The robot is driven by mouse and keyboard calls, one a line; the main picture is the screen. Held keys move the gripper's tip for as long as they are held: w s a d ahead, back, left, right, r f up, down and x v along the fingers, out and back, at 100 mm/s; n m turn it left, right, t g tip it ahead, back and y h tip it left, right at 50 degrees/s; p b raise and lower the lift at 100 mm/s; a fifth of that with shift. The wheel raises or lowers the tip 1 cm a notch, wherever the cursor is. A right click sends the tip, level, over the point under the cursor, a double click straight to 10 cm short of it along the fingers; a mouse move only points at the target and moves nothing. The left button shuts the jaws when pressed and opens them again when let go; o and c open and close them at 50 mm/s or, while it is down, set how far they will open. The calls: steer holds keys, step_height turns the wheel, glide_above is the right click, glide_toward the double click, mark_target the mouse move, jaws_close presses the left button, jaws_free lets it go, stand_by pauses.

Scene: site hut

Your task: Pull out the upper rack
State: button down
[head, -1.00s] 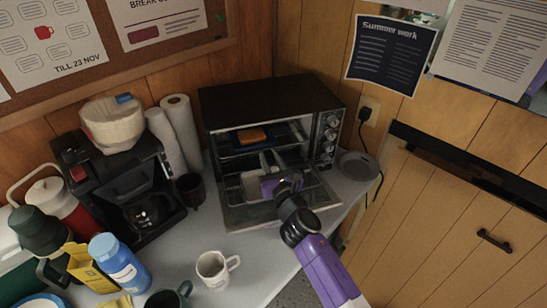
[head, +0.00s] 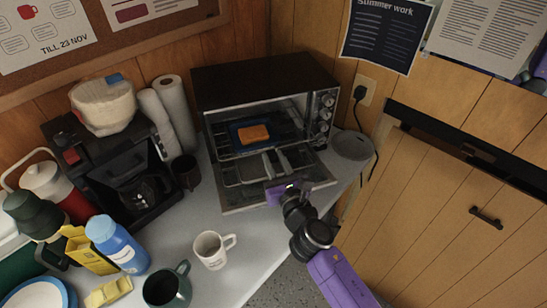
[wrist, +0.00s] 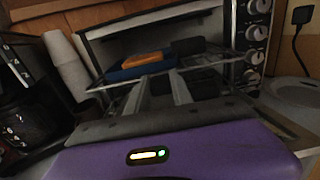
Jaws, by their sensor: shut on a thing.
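The toaster oven (head: 262,80) stands against the back wall with its door (head: 245,203) folded down open. The upper wire rack (head: 232,180) sticks out of the oven over the door. A blue tray (head: 237,142) with an orange-brown slab (head: 253,134) lies on the rack, towards the oven; it also shows in the wrist view (wrist: 125,73). My gripper (head: 272,162) is above the door, its fingers shut on the rack's front wire. The wrist view shows both fingers (wrist: 158,88) reaching to the rack (wrist: 215,60). The exact contact is partly hidden.
A coffee maker (head: 120,175), paper rolls (head: 170,115) and a dark cup (head: 186,172) stand left of the oven. A white mug (head: 210,250) and a green mug (head: 168,285) stand in front. A grey plate (head: 352,145) lies right of it. The counter's front edge is close.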

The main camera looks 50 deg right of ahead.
steer(key=c, duration=1.1)
jaws_free()
steer(key=b+v, duration=0.1)
steer(key=v, duration=0.5)
steer(key=shift+s+a+f+b, duration=0.15)
steer(key=shift+s+a+b, duration=0.05)
steer(key=shift+s+b, duration=0.2)
steer(key=shift+s+a, duration=0.2)
steer(key=shift+s, duration=0.2)
